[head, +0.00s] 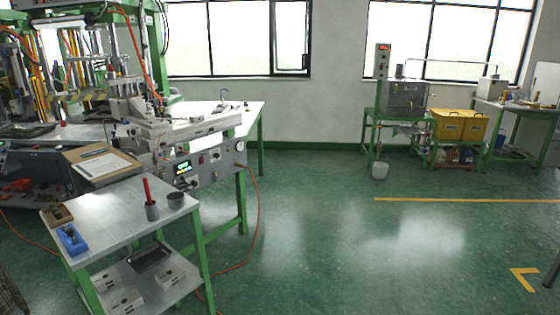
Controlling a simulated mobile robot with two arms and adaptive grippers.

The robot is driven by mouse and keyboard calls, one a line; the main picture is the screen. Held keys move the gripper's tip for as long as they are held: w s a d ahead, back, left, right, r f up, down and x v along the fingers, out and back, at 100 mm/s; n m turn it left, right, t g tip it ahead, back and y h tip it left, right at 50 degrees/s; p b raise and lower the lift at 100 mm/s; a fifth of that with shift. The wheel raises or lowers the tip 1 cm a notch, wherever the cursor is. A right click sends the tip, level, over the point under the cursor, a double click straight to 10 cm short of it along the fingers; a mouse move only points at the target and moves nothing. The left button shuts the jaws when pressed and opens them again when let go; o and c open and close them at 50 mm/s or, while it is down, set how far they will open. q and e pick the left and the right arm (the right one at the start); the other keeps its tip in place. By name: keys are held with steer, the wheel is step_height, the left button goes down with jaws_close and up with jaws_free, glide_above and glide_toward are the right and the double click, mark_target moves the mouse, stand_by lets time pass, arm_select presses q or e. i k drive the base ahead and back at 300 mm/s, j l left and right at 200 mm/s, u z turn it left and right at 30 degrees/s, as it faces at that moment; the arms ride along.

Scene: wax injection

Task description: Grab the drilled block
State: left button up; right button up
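No gripper of mine is in the head view. The drilled block cannot be singled out for certain at this size. A blue block (72,239) with something dark in its top sits near the left edge of the small workbench top (110,215). A small brown wooden block or tray (58,214) with dark spots sits just behind it. Several pale blocks with dark marks or holes lie on the workbench's lower shelf (185,291), among them one at the right (170,279) and one in front (125,303).
A grey cup (152,211) with a red stick and a dark cup (176,201) stand on the workbench. A machine with a control panel (200,166) adjoins it behind. An orange hose (256,225) trails on the floor. Green floor (350,240) is open to the right.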

mark_target(198, 117)
steer(key=i, duration=5.85)
steer(key=i+u, duration=0.15)
steer(key=u, duration=0.25)
steer(key=i+u, duration=0.15)
steer(key=u, duration=0.2)
steer(key=i+l+u, duration=0.15)
steer(key=u, duration=0.25)
steer(key=i+l+u, duration=0.1)
steer(key=u, duration=0.3)
